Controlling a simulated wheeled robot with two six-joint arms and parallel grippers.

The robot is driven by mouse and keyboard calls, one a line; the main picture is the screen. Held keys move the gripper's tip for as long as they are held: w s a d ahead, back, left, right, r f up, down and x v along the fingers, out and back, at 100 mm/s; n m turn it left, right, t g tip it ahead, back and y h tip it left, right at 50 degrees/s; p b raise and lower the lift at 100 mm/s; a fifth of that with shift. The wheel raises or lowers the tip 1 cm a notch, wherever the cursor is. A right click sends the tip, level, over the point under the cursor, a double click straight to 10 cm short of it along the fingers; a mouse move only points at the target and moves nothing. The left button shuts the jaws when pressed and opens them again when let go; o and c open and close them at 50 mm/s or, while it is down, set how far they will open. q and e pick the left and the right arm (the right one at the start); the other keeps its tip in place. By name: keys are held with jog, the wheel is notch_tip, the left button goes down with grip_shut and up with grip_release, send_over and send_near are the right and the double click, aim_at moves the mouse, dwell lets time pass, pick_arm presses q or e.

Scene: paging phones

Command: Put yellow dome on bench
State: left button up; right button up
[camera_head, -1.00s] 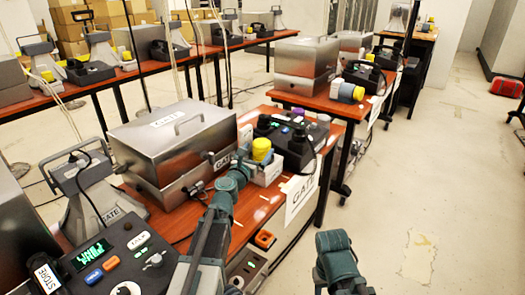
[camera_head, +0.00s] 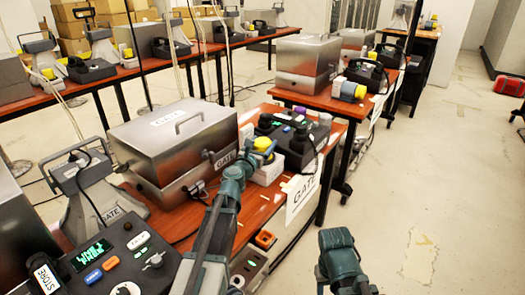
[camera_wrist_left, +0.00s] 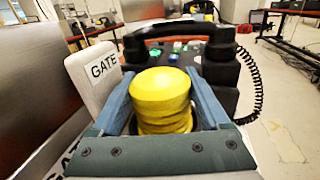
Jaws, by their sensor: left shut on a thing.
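The yellow dome (camera_head: 263,144) looks like a short stack of round yellow discs with a rounded top. In the left wrist view the dome (camera_wrist_left: 161,98) stands upright between the two blue fingers of my left gripper (camera_wrist_left: 164,105). My left gripper (camera_head: 262,153) is shut on it in the head view, just above a white box (camera_head: 267,172) on the near red-brown bench (camera_head: 257,209). I cannot tell whether the dome still touches the box. Part of my right arm (camera_head: 337,250) shows low in the head view, and its fingers cannot be made out.
A black phone console (camera_head: 298,143) stands just right of the dome. A steel case (camera_head: 172,149) and a grey horn marked GATE (camera_head: 95,195) stand to the left. A dark STORE console (camera_head: 122,262) is in front. Bare bench top shows before the steel case.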

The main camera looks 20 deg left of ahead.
pick_arm(q)
jog(key=shift+c, duration=0.5)
jog(key=shift+r, duration=0.2)
